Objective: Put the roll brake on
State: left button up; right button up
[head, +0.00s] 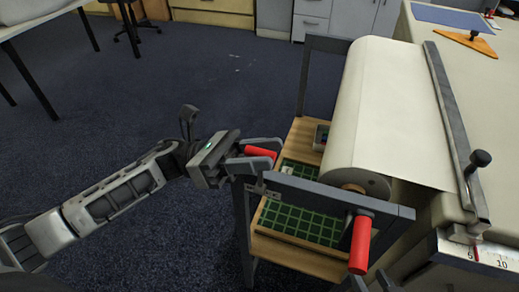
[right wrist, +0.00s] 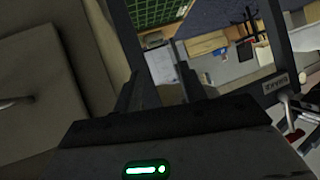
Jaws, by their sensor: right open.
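The large cream cloth roll (head: 375,110) lies in a dark metal stand (head: 335,193) beside the table. A short red handle (head: 260,152) sits at the stand's left front corner; I take it for the roll brake's lever. My left gripper (head: 268,155) is at it, with a finger on either side; whether they press on it is unclear. A second red handle (head: 360,246) stands on a dark arm at the roll's near end. My right gripper (right wrist: 160,78) is open in the right wrist view, with no object seen between its fingers.
The stand has a wooden shelf with a green gridded mat (head: 305,228). A metal bar with a black knob (head: 481,158) crosses the cloth table (head: 500,75) at right. A white ruler strip (head: 480,255) is at the table's near edge.

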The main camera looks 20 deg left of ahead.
pick_arm(q)
grip_shut()
